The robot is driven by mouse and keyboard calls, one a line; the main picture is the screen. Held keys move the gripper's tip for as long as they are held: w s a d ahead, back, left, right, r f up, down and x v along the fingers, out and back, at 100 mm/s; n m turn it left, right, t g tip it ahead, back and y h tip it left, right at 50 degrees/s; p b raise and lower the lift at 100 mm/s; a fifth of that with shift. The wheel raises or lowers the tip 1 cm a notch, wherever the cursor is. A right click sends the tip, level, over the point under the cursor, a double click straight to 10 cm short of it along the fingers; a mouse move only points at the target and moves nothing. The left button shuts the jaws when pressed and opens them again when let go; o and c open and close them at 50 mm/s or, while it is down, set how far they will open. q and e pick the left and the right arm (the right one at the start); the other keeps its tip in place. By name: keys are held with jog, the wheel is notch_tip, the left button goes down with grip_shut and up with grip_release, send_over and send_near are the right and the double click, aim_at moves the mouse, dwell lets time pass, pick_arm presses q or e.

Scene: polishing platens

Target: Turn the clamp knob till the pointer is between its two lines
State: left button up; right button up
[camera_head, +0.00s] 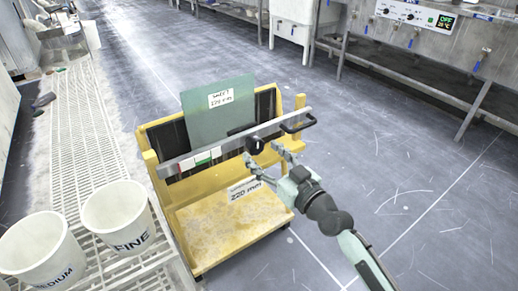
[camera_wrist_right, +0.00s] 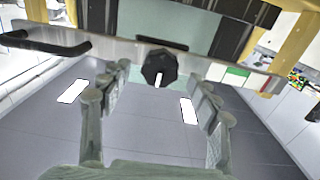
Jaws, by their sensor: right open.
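The clamp knob (camera_head: 255,146) is black and sits on a long grey clamp bar (camera_head: 232,140) across the yellow cart. In the right wrist view the knob (camera_wrist_right: 150,66) faces me, with a white pointer mark (camera_wrist_right: 158,80) at its lower part, pointing roughly down. My right gripper (camera_head: 268,155) is open in front of the knob, one finger on each side. In the wrist view the fingers (camera_wrist_right: 160,76) stand apart from the knob, with gaps on both sides. The two lines cannot be made out. My left gripper is not in view.
The yellow cart (camera_head: 225,226) holds an upright green-grey plate (camera_head: 220,122) with a label. A black handle (camera_head: 298,125) is on the bar's right end. Red, white and green patches (camera_head: 208,156) mark its left part. White buckets (camera_head: 117,218) stand left. Floor to the right is clear.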

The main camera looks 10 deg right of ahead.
jog(key=shift+x, duration=1.2)
jog(key=c, duration=1.2)
